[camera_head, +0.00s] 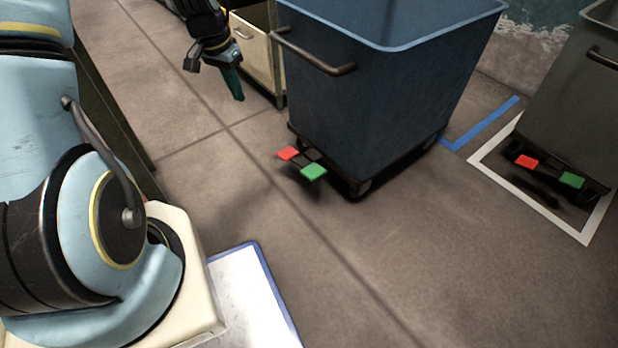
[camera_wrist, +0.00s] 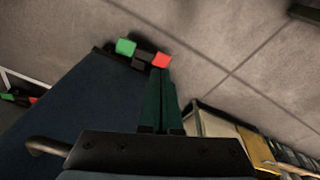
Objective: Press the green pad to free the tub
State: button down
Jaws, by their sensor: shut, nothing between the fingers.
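A blue tub (camera_head: 375,95) on a dark wheeled base stands in the middle of the head view. A green pad (camera_head: 314,172) and a red pad (camera_head: 288,153) stick out low from its near left corner. My gripper (camera_head: 238,97) is shut and empty, pointing down, left of the tub and apart from both pads. In the wrist view, my fingertips (camera_wrist: 161,74) appear just below the red pad (camera_wrist: 161,60). The green pad (camera_wrist: 125,47) lies to their left, with a dark piece between the pads. The tub's side (camera_wrist: 75,110) fills the lower left there.
A grey tub (camera_head: 575,110) with its own red and green pads (camera_head: 571,180) stands at right within a white floor outline (camera_head: 586,238). A beige cabinet (camera_head: 256,55) is behind my gripper. A blue-edged white panel (camera_head: 250,295) lies near front. The floor before the blue tub is clear.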

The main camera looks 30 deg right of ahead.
jog(key=s+d+f+m+g+h+b, duration=0.1)
jog(key=d+f+m+b, duration=0.4)
jog(key=d+f, duration=0.9)
notch_tip(320, 180, down, 3)
jog(key=shift+d+f+h+b, duration=0.2)
jog(key=shift+d+h+b, duration=0.2)
jog(key=shift+b, duration=0.1)
jog(key=shift+s+f, duration=0.1)
jog(key=b, duration=0.6)
send_near(312, 167)
jog(key=x, duration=0.5)
jog(key=shift+w+d, duration=0.15)
jog(key=shift+w, duration=0.05)
jog(key=shift+s+f, duration=0.2)
jog(key=shift+f, duration=0.45)
